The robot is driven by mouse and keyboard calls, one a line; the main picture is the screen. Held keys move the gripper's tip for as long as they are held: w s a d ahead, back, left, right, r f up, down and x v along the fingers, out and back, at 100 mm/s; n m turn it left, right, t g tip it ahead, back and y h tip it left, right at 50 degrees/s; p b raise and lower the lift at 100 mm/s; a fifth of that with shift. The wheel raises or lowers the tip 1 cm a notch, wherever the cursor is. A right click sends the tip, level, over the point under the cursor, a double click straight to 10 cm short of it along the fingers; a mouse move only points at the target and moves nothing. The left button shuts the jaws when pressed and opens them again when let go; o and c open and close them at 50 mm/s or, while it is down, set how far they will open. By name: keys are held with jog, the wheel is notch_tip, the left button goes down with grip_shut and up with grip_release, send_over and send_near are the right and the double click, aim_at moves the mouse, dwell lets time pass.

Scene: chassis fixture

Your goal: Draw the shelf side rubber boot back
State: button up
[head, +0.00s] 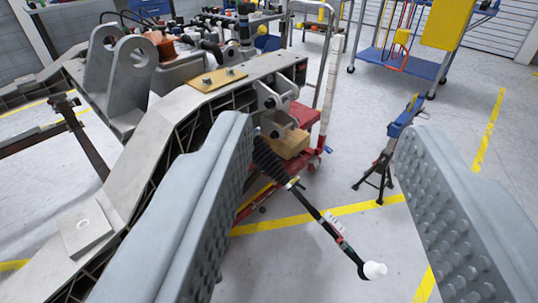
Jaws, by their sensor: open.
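My gripper (326,132) is open, with one grey studded finger at the left and one at the right. A black ribbed rubber boot (268,158) sits near the chassis end of a dark rod (322,221). The boot shows just right of the left finger's tip, which may hide part of it. The rod slants down to the right between the fingers and ends in a white cap (374,270). Nothing is held between the fingers. I see no second boot, and I cannot tell which side this one belongs to.
The grey metal chassis (150,160) fills the left, with a bracket (277,103) near the boot. A wooden block (290,144) and red cart (309,117) stand behind. A blue-topped stand (404,115) is at the right. A blue-shelved trolley (400,62) stands farther back.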

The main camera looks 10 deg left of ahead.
jog(key=o, duration=0.5)
jog(key=shift+w, duration=0.1)
jog(key=shift+o, duration=1.2)
jog(key=w+f+n+g, duration=0.1)
jog(key=w+f, duration=0.3)
jog(key=w, duration=0.5)
jog(key=shift+w+f+n, duration=0.2)
jog(key=shift+n, duration=0.4)
jog(key=n+g+y, duration=0.2)
jog(key=n+g, duration=0.4)
jog(key=n, duration=0.2)
send_over(270, 164)
jog(key=s+d, duration=0.2)
jog(key=s, duration=0.9)
notch_tip(270, 164, down, 25)
jog(key=shift+s+f+x, duration=0.1)
jog(key=shift+f+x, duration=0.05)
jog(key=shift+x, duration=4.2)
jog(key=shift+s+f+x, duration=0.1)
jog(key=shift+x, duration=4.25)
